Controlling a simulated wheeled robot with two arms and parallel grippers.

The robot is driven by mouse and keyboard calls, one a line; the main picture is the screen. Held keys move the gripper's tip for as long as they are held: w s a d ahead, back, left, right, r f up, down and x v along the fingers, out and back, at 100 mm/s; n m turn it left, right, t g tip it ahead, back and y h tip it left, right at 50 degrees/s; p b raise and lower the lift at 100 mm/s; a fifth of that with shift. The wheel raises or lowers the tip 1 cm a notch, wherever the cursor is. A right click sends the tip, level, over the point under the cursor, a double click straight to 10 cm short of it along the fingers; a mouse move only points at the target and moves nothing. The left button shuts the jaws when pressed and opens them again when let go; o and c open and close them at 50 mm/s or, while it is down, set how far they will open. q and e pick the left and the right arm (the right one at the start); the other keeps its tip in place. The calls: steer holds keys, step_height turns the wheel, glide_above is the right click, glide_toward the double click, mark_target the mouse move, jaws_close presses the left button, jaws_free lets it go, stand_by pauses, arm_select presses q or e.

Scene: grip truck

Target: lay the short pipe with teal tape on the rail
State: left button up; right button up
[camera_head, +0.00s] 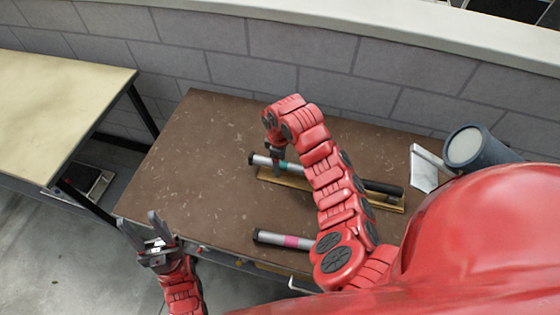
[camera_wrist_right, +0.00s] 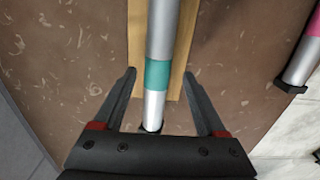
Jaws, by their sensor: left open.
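The short silver pipe with teal tape (camera_head: 264,160) lies lengthwise along the wooden rail (camera_head: 270,178) on the brown table. Its near end sticks out past the rail's end, and its middle is hidden behind my right arm. In the right wrist view the teal tape (camera_wrist_right: 158,75) sits between the fingers of my right gripper (camera_wrist_right: 159,76). That gripper is open, with a gap on each side of the pipe. In the head view the right gripper (camera_head: 277,160) is over the pipe. My left gripper (camera_head: 138,219) is open and empty off the table's left front edge.
A pipe with pink tape (camera_head: 290,241) lies near the front edge of the brown table (camera_head: 200,160). A dark grey cylinder (camera_head: 484,150) and a pale metal plate (camera_head: 424,168) are at the right. A beige table (camera_head: 60,90) stands at the left. The brown table's left side is clear.

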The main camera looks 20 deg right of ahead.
steer(key=shift+r, duration=0.5)
step_height(320, 180, up, 16)
steer(key=p, duration=1)
steer(key=shift+r, duration=0.2)
